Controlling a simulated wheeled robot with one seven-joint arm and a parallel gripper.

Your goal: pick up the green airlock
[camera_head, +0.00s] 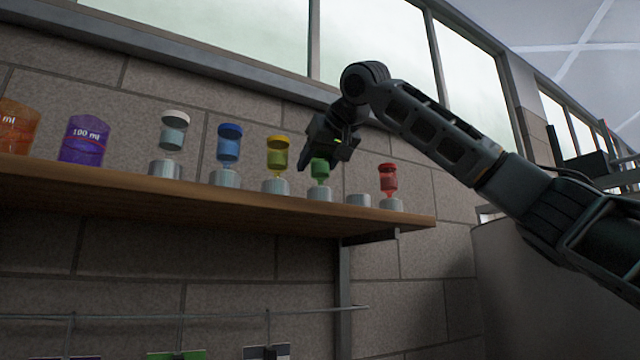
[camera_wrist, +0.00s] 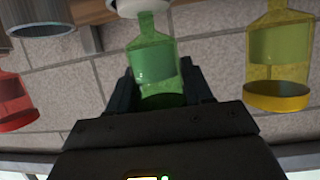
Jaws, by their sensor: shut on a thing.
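The green airlock (camera_head: 320,170) stands upright in a grey ribbed holder (camera_head: 320,194) on a wooden shelf. My gripper (camera_head: 328,153) is over its top from above and is shut on it. The wrist view shows the green airlock (camera_wrist: 152,60) upside down between my gripper's fingers (camera_wrist: 160,85), its far end at the pale holder (camera_wrist: 138,8). Its cap is partly hidden by the fingers. I cannot tell whether it is raised at all from the holder.
The yellow airlock (camera_head: 277,155) stands left of it, with blue (camera_head: 229,145) and white (camera_head: 173,132) ones beyond. An empty holder (camera_head: 358,200) is to the right, then the red airlock (camera_head: 388,180). Purple (camera_head: 84,140) and orange (camera_head: 17,126) containers stand far left. The shelf (camera_head: 220,200) meets a block wall.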

